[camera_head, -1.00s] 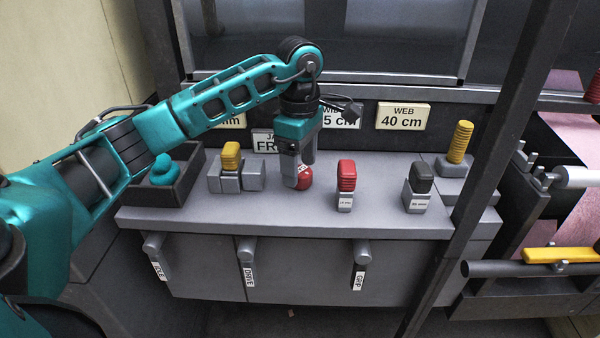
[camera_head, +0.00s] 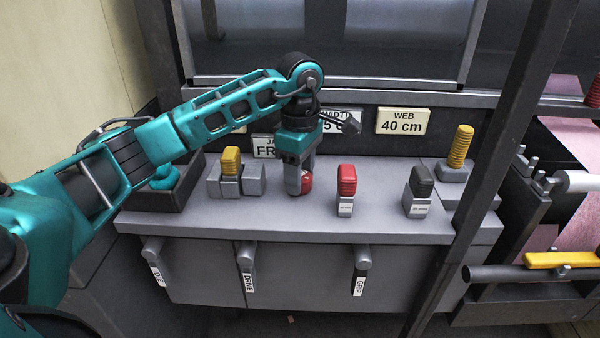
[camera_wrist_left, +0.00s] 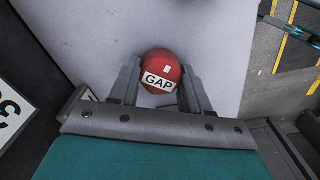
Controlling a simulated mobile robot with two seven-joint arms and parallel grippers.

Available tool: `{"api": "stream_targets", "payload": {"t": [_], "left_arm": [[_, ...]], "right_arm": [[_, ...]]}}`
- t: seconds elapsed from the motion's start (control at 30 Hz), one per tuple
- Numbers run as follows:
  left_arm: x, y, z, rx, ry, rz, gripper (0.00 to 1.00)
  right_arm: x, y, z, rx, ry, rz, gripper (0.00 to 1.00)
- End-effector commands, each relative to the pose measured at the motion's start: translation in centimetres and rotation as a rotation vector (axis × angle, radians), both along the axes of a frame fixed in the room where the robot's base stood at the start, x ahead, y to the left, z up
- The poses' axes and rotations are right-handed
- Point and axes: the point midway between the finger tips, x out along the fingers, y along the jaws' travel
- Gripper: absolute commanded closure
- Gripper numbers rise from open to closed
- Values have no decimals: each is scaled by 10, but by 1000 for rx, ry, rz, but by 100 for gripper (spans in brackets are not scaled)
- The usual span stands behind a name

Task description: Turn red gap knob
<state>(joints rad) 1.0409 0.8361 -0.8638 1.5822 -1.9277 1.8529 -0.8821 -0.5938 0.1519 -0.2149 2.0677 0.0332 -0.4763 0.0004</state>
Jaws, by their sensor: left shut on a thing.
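The red gap knob (camera_wrist_left: 161,68) is round, with a white label reading GAP on its top. In the left wrist view it sits between the two fingers of my left gripper (camera_wrist_left: 160,92), which is shut on it. In the head view the knob (camera_head: 307,182) shows only partly, behind the fingers of my left gripper (camera_head: 299,186), on the grey console top (camera_head: 270,217). The gripper points down onto it from above. My right gripper is in neither view.
A red-capped block (camera_head: 346,180) and a black-capped block (camera_head: 422,181) stand to the right. A yellow-capped lever (camera_head: 231,160) and a dark tray (camera_head: 180,197) lie left. Signs (camera_head: 403,121) line the back. A dark post (camera_head: 500,130) crosses the right side.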

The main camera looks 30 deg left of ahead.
Motion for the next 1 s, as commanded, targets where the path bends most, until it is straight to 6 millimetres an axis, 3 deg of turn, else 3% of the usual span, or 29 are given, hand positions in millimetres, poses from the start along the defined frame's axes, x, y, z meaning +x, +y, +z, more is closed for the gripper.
{"api": "stream_targets", "payload": {"t": [0.67,1.0], "left_arm": [[-1,2,0,5,3,30,85],[-1,3,2,8,5,231,85]], "right_arm": [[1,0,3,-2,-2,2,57],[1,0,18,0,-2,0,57]]}}
